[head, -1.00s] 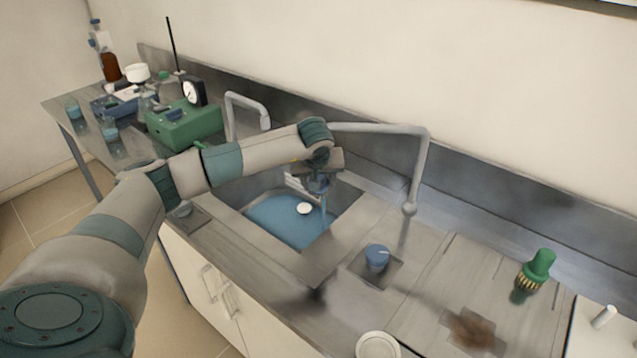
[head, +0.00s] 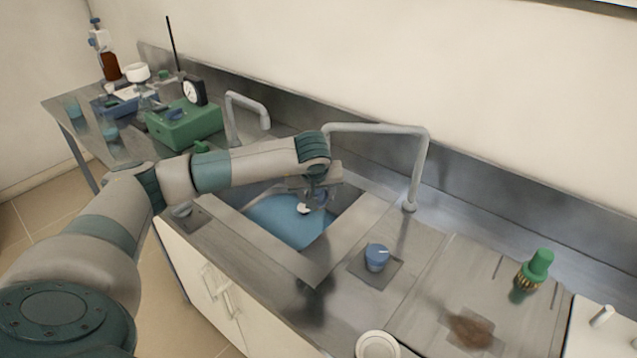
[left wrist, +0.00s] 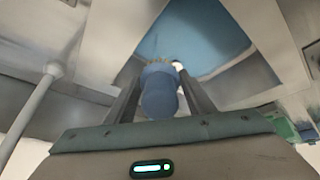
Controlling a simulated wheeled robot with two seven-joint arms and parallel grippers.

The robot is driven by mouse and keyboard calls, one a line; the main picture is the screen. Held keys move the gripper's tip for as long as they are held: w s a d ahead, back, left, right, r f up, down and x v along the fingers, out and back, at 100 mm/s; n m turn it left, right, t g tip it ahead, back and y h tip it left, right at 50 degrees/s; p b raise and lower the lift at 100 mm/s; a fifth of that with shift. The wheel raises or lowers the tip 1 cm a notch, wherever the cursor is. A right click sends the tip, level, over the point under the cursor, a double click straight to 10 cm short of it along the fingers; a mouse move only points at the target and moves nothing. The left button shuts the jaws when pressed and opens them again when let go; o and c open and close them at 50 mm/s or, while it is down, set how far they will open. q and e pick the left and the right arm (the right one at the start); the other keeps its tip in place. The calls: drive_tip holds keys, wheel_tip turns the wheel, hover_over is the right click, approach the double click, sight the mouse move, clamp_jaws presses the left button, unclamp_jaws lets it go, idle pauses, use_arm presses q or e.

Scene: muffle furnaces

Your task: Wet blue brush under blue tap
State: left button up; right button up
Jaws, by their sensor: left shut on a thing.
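My left gripper (head: 318,203) is low over the blue-bottomed sink (head: 275,215), near its back right part. It is shut on the blue brush (left wrist: 158,92). In the head view I cannot make out the brush clearly against the gripper. A grey tap (head: 419,165) arches over the sink's right side toward my wrist, which hides its outlet. A blue knob (head: 376,257) stands on the counter in front of this tap. I see no water running. My right gripper is not in view.
A second grey tap (head: 247,99) stands behind my left forearm. A green device with a dial (head: 185,124) and glassware are on the far left bench. A green-capped brush-like item (head: 535,270) and a brown patch (head: 470,330) are on the right counter.

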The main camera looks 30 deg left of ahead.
use_arm(q)
drive_tip(key=shift+s+d, duration=0.3)
drive_tip(key=shift+s, duration=0.25)
drive_tip(key=shift+s+d, duration=0.3)
drive_tip(key=shift+s, duration=0.25)
drive_tip(key=shift+r, duration=0.1)
idle(0.9)
drive_tip(key=s+d+r+p, duration=0.1)
drive_tip(key=s+d+r, duration=0.1)
drive_tip(key=s+r, duration=0.2)
drive_tip(key=shift+s+d+p, duration=0.2)
drive_tip(key=shift+d+p, duration=0.05)
drive_tip(key=shift+p, duration=0.05)
drive_tip(key=shift+f, duration=0.1)
idle(0.6)
